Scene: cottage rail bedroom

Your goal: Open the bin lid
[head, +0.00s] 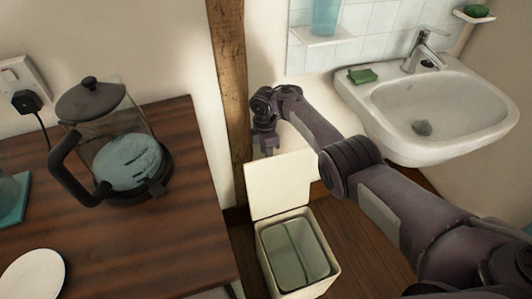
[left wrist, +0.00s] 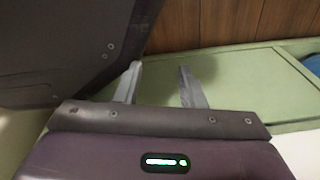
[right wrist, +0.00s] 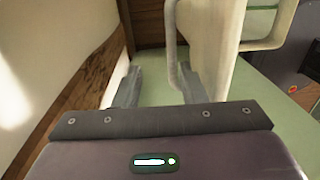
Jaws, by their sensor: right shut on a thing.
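The bin (head: 331,284) stands on the floor below the sink, with its inner bucket visible. Its cream lid (head: 282,187) is raised and stands roughly upright at the back of the bin. My right gripper (head: 266,145) is at the lid's upper edge. In the right wrist view the lid (right wrist: 211,45) and its loop handle (right wrist: 170,25) rise at my right gripper (right wrist: 157,80), which is shut on the lid; the exact contact is hard to see. My left gripper (left wrist: 160,75) shows only in its wrist view, with its fingers apart and nothing seen between them.
A wooden table (head: 150,245) on the left holds a glass coffee press (head: 115,140) and a white plate (head: 32,275). The white sink (head: 465,105) hangs right of the bin. A timber post (head: 228,80) stands behind the bin. A green panel (left wrist: 245,80) lies close to my left gripper.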

